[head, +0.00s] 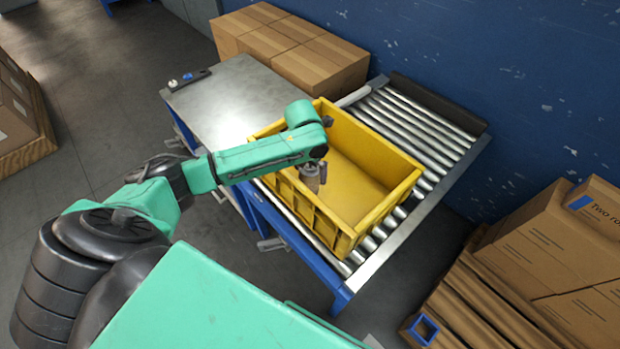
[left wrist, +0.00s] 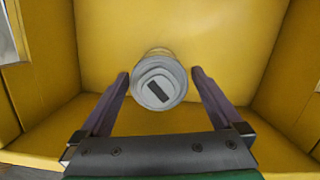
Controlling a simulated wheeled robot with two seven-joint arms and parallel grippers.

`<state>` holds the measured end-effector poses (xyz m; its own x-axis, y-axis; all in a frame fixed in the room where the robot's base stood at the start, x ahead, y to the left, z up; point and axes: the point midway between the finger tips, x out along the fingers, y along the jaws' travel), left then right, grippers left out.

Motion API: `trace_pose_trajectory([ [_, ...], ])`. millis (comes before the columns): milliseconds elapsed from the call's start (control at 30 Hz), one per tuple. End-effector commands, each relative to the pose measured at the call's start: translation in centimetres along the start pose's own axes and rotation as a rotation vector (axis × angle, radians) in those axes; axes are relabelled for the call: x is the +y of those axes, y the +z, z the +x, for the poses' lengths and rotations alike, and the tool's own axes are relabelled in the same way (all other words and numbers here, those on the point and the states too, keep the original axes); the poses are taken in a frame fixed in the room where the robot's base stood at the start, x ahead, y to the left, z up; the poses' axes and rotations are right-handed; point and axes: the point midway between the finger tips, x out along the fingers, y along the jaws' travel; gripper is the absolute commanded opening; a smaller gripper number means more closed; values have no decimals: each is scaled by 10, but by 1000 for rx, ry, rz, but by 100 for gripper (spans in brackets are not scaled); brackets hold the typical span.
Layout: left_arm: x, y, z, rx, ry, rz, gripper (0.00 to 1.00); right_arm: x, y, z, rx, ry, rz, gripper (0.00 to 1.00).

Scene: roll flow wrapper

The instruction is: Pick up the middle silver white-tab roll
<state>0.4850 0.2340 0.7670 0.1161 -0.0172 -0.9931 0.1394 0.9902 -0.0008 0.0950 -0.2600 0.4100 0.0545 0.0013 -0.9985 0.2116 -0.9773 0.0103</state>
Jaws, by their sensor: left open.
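A silver-grey round roll (left wrist: 160,82) shows in the left wrist view inside the yellow bin (left wrist: 190,25). Its end face is pale with a dark rectangular mark in the centre. My left gripper (left wrist: 160,74) is open, one finger on each side of the roll, with narrow gaps visible. In the head view my left gripper (head: 314,178) reaches down into the yellow bin (head: 345,232), near its left side. The gripper and forearm hide the roll there. No other roll is seen, so I cannot tell whether this is the middle one. My right gripper is not in view.
The bin stands on a roller conveyor (head: 420,125), its walls close around my left gripper. A metal table (head: 225,95) adjoins at the left. Cardboard boxes (head: 290,50) stand behind, and more boxes (head: 560,250) are stacked at the right. The bin's right floor looks empty.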

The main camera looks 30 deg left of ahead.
Motion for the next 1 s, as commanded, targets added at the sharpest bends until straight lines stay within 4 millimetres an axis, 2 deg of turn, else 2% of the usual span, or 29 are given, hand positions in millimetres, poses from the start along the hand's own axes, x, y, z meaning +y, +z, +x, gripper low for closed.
trace_pose_trajectory([
  [100, 1, -1, 20, 4, -1, -2, 100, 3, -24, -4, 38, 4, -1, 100],
  [200, 2, -1, 41, 3, -1, -1, 100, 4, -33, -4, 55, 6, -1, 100],
  [300, 2, -1, 49, 1, 0, 0, 100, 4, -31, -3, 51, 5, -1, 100],
  [467, 2, 0, 50, 0, 0, 1, 100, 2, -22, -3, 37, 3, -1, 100],
  [500, 2, 0, 49, 0, 0, 0, 92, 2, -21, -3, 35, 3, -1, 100],
  [567, 2, 0, 49, 0, 0, 0, 69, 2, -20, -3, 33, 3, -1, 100],
  [600, 2, 0, 49, 0, 0, 0, 54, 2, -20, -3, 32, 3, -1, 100],
  [733, 2, 0, 49, 0, 0, 0, 4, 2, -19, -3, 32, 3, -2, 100],
  [767, 2, 0, 49, 0, 0, 0, 0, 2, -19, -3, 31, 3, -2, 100],
  [1000, 2, 0, 47, -2, 1, 0, 0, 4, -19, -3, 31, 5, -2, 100],
])
